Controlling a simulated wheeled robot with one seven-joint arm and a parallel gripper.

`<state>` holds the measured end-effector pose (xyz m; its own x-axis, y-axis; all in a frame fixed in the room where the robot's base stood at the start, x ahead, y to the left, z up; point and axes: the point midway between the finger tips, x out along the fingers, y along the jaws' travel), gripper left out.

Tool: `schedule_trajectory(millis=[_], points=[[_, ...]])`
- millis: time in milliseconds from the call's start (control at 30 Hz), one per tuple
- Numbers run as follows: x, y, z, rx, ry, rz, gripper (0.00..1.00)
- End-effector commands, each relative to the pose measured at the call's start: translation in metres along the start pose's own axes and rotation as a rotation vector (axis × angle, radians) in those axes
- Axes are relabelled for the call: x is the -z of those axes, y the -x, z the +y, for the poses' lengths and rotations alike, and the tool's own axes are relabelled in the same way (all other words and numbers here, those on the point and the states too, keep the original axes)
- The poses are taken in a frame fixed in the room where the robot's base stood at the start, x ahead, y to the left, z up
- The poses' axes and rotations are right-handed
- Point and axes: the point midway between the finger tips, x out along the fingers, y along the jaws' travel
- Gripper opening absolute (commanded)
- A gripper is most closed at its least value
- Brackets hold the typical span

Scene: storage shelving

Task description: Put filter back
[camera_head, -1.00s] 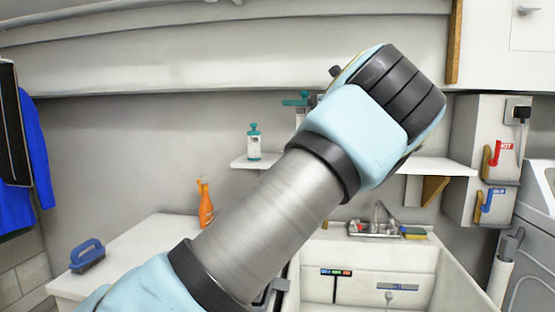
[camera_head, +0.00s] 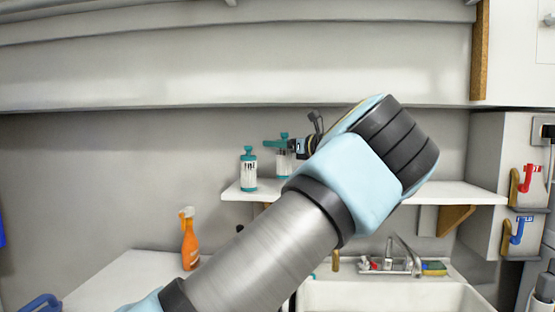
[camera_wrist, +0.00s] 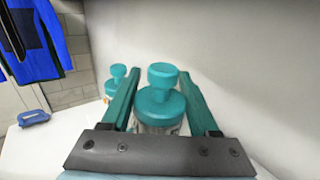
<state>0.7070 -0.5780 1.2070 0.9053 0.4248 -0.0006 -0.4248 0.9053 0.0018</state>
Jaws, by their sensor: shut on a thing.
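The filter is a clear container with a teal cap (camera_wrist: 162,100). In the wrist view it sits between my gripper's two teal fingers (camera_wrist: 158,75), which are shut on it. In the head view my gripper (camera_head: 274,143) is over the white wall shelf (camera_head: 380,190), and the held filter (camera_head: 284,162) hangs upright below it, partly hidden by my arm. I cannot tell whether its base touches the shelf. A similar teal-capped container (camera_head: 249,172) stands on the shelf to its left; it also shows in the wrist view (camera_wrist: 118,80).
An orange spray bottle (camera_head: 190,242) stands on the white counter (camera_head: 125,272) below left. A sink with a faucet (camera_head: 400,258) is below the shelf. Red (camera_head: 528,178) and blue (camera_head: 519,230) handles are at the right. The shelf is clear to the right.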

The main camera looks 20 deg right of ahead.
Motion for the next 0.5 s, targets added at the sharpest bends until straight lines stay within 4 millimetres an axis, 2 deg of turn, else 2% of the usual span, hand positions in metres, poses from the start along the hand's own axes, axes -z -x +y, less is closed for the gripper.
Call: schedule_trajectory(millis=[133, 300, 500], points=[[0.011, 0.001, 0.0, 0.0, -0.001, -0.001, 0.0], [0.034, 0.0, 0.0, 0.0, -0.001, -0.001, 0.0], [0.038, 0.0, 0.001, -0.001, 0.003, -0.001, 0.0]])
